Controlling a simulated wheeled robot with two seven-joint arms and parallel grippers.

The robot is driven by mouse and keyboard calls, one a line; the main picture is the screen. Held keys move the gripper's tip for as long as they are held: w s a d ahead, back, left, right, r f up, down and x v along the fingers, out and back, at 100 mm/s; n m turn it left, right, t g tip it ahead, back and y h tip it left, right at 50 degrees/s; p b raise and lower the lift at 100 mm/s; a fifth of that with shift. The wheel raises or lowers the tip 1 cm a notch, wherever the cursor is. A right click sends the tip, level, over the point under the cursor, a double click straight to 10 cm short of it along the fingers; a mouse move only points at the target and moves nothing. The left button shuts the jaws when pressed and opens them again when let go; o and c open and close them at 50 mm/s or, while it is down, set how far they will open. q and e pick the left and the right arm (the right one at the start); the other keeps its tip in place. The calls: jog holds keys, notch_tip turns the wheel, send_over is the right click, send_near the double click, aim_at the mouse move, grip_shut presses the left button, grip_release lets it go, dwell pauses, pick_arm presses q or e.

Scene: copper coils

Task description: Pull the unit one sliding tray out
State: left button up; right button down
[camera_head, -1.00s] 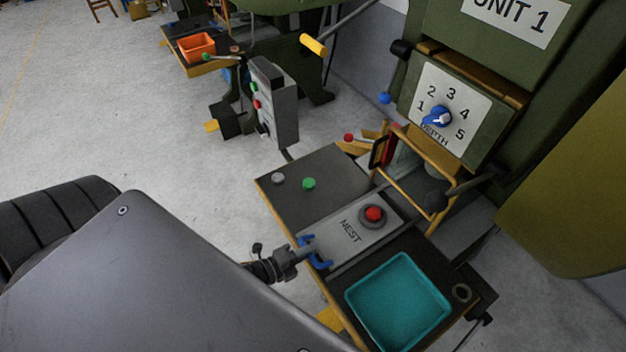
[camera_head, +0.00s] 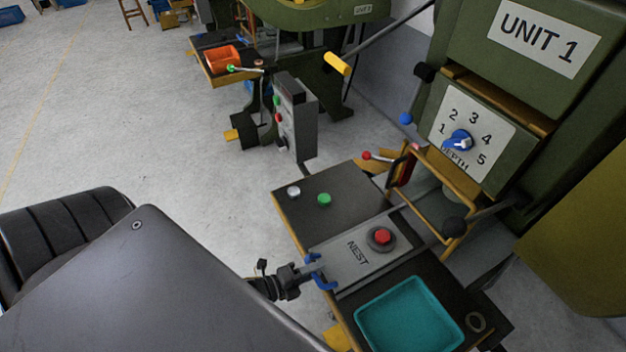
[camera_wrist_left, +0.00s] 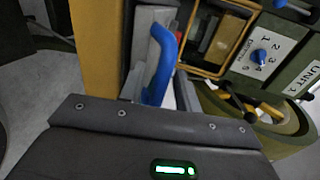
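The unit one sliding tray (camera_head: 335,265) is a grey plate marked NEST, with a red button-like piece (camera_head: 382,237) on a dark round base. It lies in the dark worktable of unit one. A blue handle (camera_head: 322,281) is on its front end, near the table's front edge; it stands large in the left wrist view (camera_wrist_left: 158,65). My left gripper (camera_head: 305,272) is at the handle, its tip between the handle's two ends. My right gripper is out of view.
A teal bin (camera_head: 410,313) sits on the table right of the tray. A green button (camera_head: 324,199) and a white button (camera_head: 293,191) are on the left. A yellow guard frame (camera_head: 425,215) stands behind. The floor left of the table is clear.

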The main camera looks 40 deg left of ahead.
pick_arm(q)
jog(key=b+v, duration=0.2)
jog(key=v, duration=0.9)
jog(key=shift+w, duration=0.1)
